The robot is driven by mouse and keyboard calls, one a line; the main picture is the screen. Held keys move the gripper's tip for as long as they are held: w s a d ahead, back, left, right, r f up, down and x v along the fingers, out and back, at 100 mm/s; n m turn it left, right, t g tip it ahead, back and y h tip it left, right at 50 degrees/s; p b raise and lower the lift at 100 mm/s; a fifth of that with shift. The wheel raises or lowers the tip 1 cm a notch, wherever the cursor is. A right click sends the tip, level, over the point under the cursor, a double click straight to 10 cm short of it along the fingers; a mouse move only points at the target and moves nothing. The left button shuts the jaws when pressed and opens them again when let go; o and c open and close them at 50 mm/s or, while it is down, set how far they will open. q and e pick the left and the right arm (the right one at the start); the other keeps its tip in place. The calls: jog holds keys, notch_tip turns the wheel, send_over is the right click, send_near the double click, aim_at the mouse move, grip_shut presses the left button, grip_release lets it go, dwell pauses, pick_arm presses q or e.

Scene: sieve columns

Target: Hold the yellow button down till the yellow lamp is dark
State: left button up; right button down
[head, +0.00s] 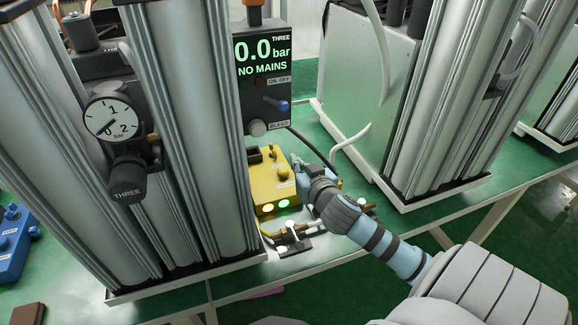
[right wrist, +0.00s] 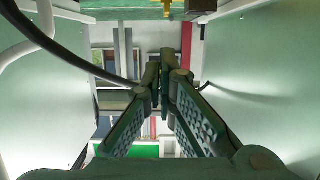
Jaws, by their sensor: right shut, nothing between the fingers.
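A yellow box (head: 261,190) stands on the green bench between the metal columns. My left gripper is not in view.
A dark panel (head: 263,90) reading "0.0 bar NO MAINS" stands behind the box. A gauge (head: 111,118) marked THREE hangs on the left columns. Brass fittings (head: 292,233) lie before the box. A blue box (head: 12,240) sits far left; a white hose (head: 350,138) runs right.

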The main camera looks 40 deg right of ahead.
jog(key=b, duration=0.1)
send_over(283, 172)
jog(key=s+d, duration=0.1)
jog(key=s, duration=0.2)
jog(key=f, duration=0.3)
jog(key=w+f+b, duration=0.1)
jog(key=f, duration=0.1)
jog(key=shift+w+d+b, duration=0.1)
jog(key=shift+w+b, duration=0.05)
jog(key=shift+b, duration=0.15)
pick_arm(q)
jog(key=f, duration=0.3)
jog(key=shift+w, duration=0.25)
pick_arm(e)
jog(key=shift+f, duration=0.35)
